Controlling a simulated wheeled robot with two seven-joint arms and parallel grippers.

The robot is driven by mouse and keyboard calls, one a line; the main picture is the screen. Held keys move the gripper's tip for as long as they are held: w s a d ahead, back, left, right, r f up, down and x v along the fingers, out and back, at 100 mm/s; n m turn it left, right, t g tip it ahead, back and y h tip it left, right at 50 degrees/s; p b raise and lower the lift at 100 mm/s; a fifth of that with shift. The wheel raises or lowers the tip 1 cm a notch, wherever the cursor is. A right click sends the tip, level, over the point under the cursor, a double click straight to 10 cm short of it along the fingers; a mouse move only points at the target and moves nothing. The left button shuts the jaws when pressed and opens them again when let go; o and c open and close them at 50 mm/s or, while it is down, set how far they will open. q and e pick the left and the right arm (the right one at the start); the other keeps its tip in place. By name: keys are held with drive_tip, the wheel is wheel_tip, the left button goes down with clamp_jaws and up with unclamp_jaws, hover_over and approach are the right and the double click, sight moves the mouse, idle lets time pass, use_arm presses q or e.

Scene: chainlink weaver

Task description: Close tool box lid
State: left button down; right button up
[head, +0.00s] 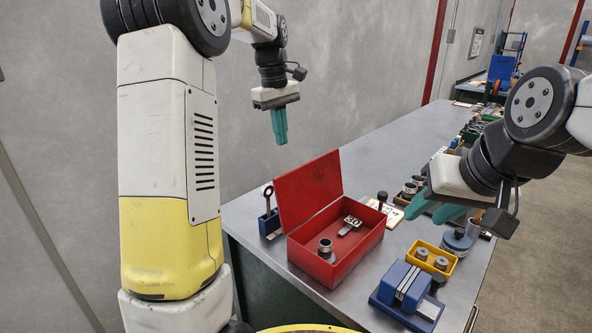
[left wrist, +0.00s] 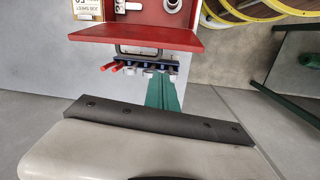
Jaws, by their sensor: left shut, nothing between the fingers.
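The red tool box (head: 345,262) sits on the grey workbench with its interior exposed. Its red lid (head: 308,188) stands up, open, along the far left side; the lid also shows edge-on in the left wrist view (left wrist: 135,38). Inside are a round metal part (head: 325,250) and a small tagged metal piece (head: 350,225). My left gripper (head: 280,127) is shut and empty, pointing down above and beyond the lid, apart from it. Its teal fingers show in the left wrist view (left wrist: 162,92). My right gripper (head: 432,207) has its teal fingers apart, right of the box.
A blue holder with upright tools (head: 268,222) stands behind the lid. A blue vise-like block (head: 408,290) and a yellow tray (head: 432,260) with round parts lie right of the box. The workbench (head: 350,150) has clear space behind the box.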

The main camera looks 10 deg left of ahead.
sight(307, 186)
use_arm(q)
drive_tip(key=w+f+n, duration=0.1)
drive_tip(key=w+f, duration=0.2)
drive_tip(key=f, duration=0.9)
drive_tip(key=shift+w+d+f+g, duration=0.15)
drive_tip(key=shift+w+d+g, duration=0.05)
drive_tip(key=shift+d+g, duration=0.25)
drive_tip(key=shift+d, duration=0.1)
